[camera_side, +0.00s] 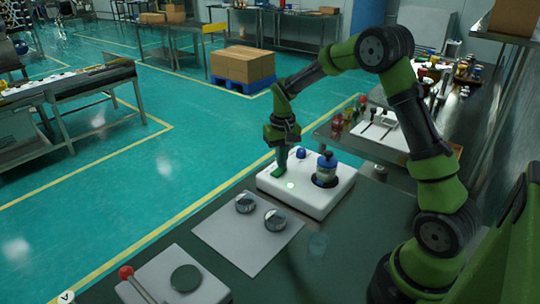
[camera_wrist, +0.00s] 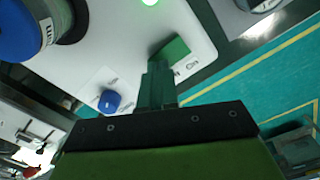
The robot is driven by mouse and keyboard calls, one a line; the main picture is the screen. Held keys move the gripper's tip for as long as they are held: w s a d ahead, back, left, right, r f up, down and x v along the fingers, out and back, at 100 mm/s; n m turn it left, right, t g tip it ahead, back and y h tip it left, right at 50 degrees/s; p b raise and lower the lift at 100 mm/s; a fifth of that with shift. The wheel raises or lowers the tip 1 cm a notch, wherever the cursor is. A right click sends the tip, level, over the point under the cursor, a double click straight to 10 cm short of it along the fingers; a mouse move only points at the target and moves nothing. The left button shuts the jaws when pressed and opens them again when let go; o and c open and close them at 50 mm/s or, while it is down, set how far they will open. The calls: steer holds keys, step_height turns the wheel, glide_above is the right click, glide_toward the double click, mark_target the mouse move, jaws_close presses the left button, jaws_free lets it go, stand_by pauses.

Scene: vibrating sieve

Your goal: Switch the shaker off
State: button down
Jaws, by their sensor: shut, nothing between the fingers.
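The shaker is a white box (camera_side: 315,203) on the dark table; its top fills much of the wrist view (camera_wrist: 120,55). On it are a green switch (camera_wrist: 172,50), a blue knob (camera_wrist: 108,102) and a lit green lamp (camera_wrist: 150,2). The side view also shows the switch (camera_side: 276,173), knob (camera_side: 301,153) and lamp (camera_side: 290,185). "On" is printed beside the switch. My gripper (camera_side: 281,158) points down, shut and empty, at the switch. In the wrist view its fingertips (camera_wrist: 158,68) overlap the switch's near edge; I cannot tell whether they touch. Part of the switch is hidden.
A blue-capped jar (camera_side: 326,170) stands on the shaker, right of the switch. Two round metal dishes (camera_side: 245,203) (camera_side: 275,219) lie on a grey mat (camera_side: 232,240) in front. A box with a red-knobbed lever (camera_side: 126,272) is at the lower left.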

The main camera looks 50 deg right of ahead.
mark_target(283, 175)
steer(key=shift+f, duration=0.45)
steer(key=shift+r, duration=3.55)
steer(key=s+a+r+n+t+y, duration=0.1)
steer(key=s+a+r+t, duration=0.2)
steer(key=s+a+r, duration=0.2)
steer(key=s+a+r+n+t+y, duration=0.1)
steer(key=s+a+r+t, duration=0.3)
steer(key=s+a, duration=0.6)
steer(key=s+r, duration=0.2)
steer(key=s, duration=0.3)
steer(key=shift+s+a+r, duration=0.15)
steer(key=shift+s+a, duration=0.1)
steer(key=shift+a, duration=0.1)
steer(key=c, duration=1.8)
jaws_free()
steer(key=shift+c, duration=0.2)
